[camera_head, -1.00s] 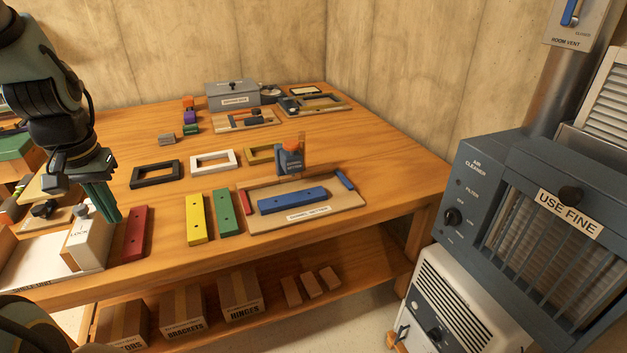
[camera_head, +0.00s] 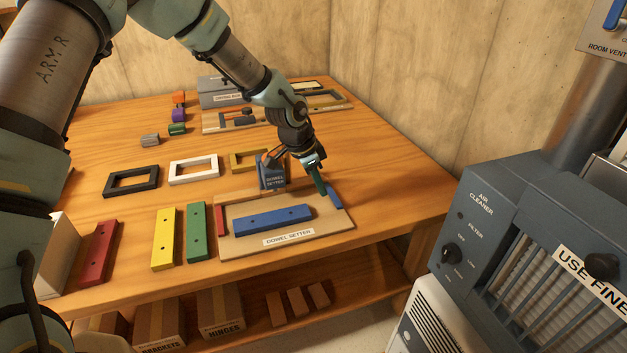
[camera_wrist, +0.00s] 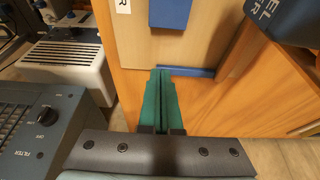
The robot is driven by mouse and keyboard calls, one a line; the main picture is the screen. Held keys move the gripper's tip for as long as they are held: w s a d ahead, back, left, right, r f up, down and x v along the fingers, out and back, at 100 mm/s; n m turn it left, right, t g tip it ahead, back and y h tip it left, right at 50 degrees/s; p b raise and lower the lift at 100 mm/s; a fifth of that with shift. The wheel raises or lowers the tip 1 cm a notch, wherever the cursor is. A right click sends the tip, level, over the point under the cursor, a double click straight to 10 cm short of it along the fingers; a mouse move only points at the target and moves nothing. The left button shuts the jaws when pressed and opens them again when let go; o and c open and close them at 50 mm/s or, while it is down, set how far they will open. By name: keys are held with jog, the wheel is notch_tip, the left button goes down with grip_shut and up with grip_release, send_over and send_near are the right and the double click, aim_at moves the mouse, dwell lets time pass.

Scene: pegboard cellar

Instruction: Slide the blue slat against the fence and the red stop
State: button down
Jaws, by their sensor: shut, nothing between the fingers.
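The blue slat (camera_head: 272,219), with two dark holes, lies flat on the dowel setter board (camera_head: 335,225). The red stop (camera_head: 221,221) is at the board's left end, with a narrow gap to the slat's left end. The wooden fence (camera_head: 238,196) appears to run along the board's back, with bare board between it and the slat. My gripper (camera_head: 321,190) is shut and empty, its green fingers pointing down at the board's back right, beside a small blue bar (camera_head: 336,198). The wrist view shows the shut fingers (camera_wrist: 160,95), the blue bar (camera_wrist: 188,71) and the slat's end (camera_wrist: 170,12).
The blue dowel setter head (camera_head: 272,175) stands behind the board, close left of my gripper. Green (camera_head: 196,232), yellow (camera_head: 164,238) and red (camera_head: 99,252) slats lie left of the board. Frames lie behind them. The table's front edge is close to the board.

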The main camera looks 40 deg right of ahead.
aim_at(302, 211)
jog(key=p+x, duration=0.1)
jog(key=x, duration=0.4)
jog(key=shift+s+f, duration=0.1)
jog(key=shift+f, duration=0.15)
jog(key=shift+a+f+p, duration=0.2)
jog(key=shift+f+p, duration=0.05)
jog(key=shift+p, duration=0.15)
jog(key=shift+w+a+p, duration=0.25)
jog(key=shift+w+a, duration=0.05)
jog(key=shift+a, duration=0.3)
jog(key=shift+w+a+p, duration=0.2)
jog(key=shift+w+a, duration=0.1)
jog(key=shift+a, duration=0.25)
jog(key=shift+w+a+f, duration=0.1)
jog(key=shift+w+a, duration=0.05)
jog(key=shift+a, duration=0.25)
jog(key=shift+w+a, duration=0.3)
jog(key=shift+a, duration=0.45)
jog(key=shift+w+a, duration=0.3)
jog(key=shift+a, duration=0.45)
jog(key=shift+f, duration=0.1)
